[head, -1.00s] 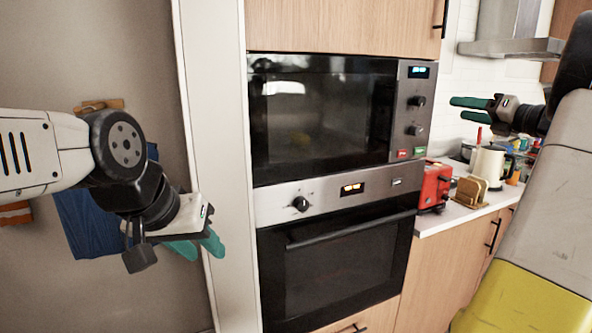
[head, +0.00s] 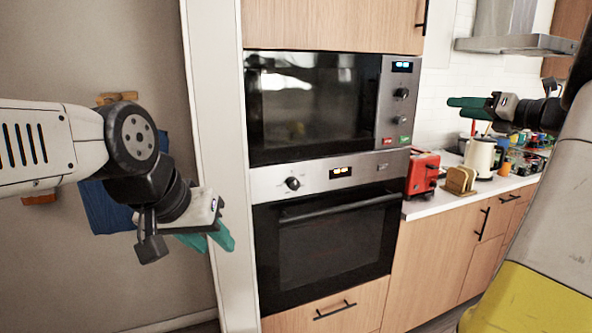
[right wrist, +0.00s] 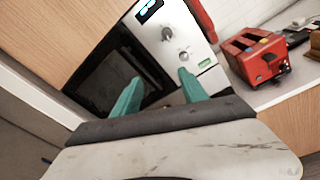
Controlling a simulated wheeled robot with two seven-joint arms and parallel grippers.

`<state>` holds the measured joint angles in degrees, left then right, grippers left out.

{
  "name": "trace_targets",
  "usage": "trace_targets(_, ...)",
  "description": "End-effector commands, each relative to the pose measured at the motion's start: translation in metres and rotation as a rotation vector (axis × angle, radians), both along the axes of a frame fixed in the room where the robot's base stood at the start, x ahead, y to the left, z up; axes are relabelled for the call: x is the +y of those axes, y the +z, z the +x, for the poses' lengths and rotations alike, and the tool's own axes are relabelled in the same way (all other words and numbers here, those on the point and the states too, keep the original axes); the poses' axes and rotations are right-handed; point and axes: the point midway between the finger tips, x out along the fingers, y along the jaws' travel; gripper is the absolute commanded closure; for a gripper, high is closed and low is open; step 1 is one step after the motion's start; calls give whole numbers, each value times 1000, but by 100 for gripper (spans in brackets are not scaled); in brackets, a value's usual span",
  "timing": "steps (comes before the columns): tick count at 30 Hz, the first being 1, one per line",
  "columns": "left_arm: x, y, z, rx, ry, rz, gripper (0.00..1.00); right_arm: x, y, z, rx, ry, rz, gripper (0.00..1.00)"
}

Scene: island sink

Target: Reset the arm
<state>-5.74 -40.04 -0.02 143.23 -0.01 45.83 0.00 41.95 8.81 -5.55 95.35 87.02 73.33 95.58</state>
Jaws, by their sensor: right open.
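My left gripper (head: 212,240) is at the left of the head view, its teal fingers pointing down and to the right in front of the wall and white panel. The two fingers overlap from this angle, so its opening is unclear. My right gripper (head: 468,107) is at the upper right of the head view, raised and pointing left. In the right wrist view its two teal fingers (right wrist: 160,95) are spread apart with nothing between them. Both arms are raised, and neither gripper visibly touches anything.
A microwave (head: 315,105) sits above an oven (head: 325,240) in a wooden cabinet. A red toaster (head: 422,175), a wooden rack (head: 460,181) and a cream kettle (head: 481,155) stand on the counter at right. A blue cloth (head: 108,208) hangs on the left wall.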

Motion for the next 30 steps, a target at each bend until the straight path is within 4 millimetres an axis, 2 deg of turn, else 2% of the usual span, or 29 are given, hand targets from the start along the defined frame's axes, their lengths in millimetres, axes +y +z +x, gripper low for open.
trace_targets(5, 0, 0, 0, -1, 0, 0, 64, 37, -7, -6, 2, 63, -136, 49)
trace_targets(8, 0, 0, 0, -1, 0, 0, 64, 66, -14, -13, -1, 120, -251, 49)
trace_targets(14, 0, 0, 0, -1, 0, 0, 64, 140, -38, -42, -41, 298, -583, 49)
trace_targets(17, 0, 0, 0, -1, 0, 0, 64, 188, -57, -74, -106, 453, -847, 49)
trace_targets(18, 0, 0, 0, -1, 0, 0, 64, 209, -68, -92, -150, 538, -981, 49)
trace_targets(20, 0, 0, 0, -1, 0, 0, 64, 237, -87, -124, -245, 686, -1212, 49)
trace_targets(22, 0, 0, 0, -1, 0, 0, 64, 263, -112, -165, -397, 883, -1504, 49)
trace_targets(24, 0, 0, 0, -1, 0, 0, 64, 275, -134, -200, -574, 1073, -1777, 49)
trace_targets(27, 0, 0, 0, -1, 0, 0, 64, 279, -159, -237, -831, 1308, -2097, 49)
trace_targets(30, 0, 0, 0, -1, 0, 0, 64, 278, -175, -258, -1045, 1478, -2319, 49)
